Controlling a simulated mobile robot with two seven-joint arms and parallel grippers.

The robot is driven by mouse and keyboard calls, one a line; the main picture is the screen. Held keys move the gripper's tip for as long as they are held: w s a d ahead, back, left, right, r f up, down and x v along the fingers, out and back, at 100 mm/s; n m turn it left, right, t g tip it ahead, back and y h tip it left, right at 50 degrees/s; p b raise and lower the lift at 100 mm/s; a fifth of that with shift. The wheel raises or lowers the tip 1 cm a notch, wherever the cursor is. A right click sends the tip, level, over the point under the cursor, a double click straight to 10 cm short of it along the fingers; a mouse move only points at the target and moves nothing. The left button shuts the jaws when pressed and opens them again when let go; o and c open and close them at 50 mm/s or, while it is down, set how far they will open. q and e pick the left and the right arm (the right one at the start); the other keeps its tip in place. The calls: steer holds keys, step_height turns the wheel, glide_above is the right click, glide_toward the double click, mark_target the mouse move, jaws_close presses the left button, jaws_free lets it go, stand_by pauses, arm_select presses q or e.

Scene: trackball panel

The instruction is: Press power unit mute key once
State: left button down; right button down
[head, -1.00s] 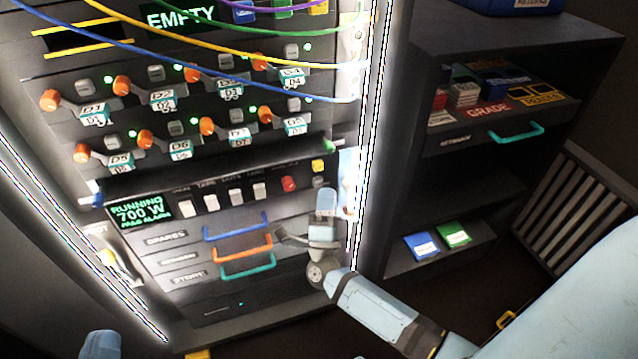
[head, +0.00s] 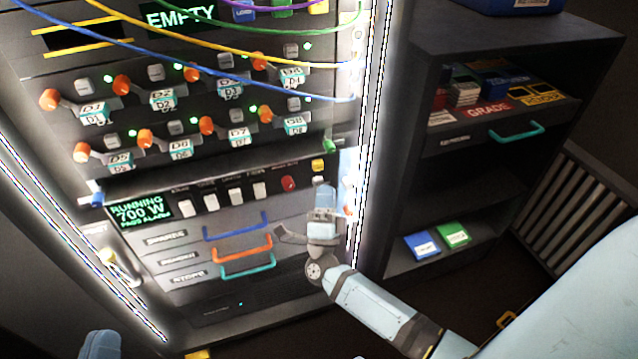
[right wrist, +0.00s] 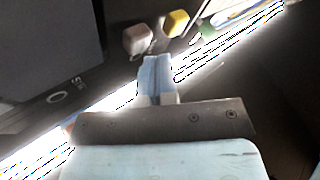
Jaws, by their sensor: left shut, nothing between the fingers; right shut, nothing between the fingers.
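The power unit (head: 268,208) is the panel low in the rack, with a green-lit display (head: 142,211) reading RUNNING 700 W and an alarm line. It carries several white switches, a red key (head: 289,183) and a yellow key (head: 318,165). The labels are too small to tell which is mute. My right gripper (head: 325,194) is shut and empty, just below and right of these keys. My left gripper (head: 102,343) is shut at the bottom left.
Colored cables (head: 215,75) hang across the upper rack. Drawers with blue, orange and teal handles (head: 248,264) sit below the power unit. A bright light strip (head: 364,180) edges the rack on the right. A dark shelf unit (head: 440,185) stands further right.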

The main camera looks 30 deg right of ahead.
steer(key=shift+w+d, duration=0.15)
steer(key=shift+w, duration=0.3)
stand_by(0.7)
steer(key=shift+s, duration=0.1)
steer(key=shift+s+a, duration=0.2)
steer(key=shift+s, duration=0.5)
steer(key=shift+s+p, duration=0.15)
steer(key=shift+p, duration=0.15)
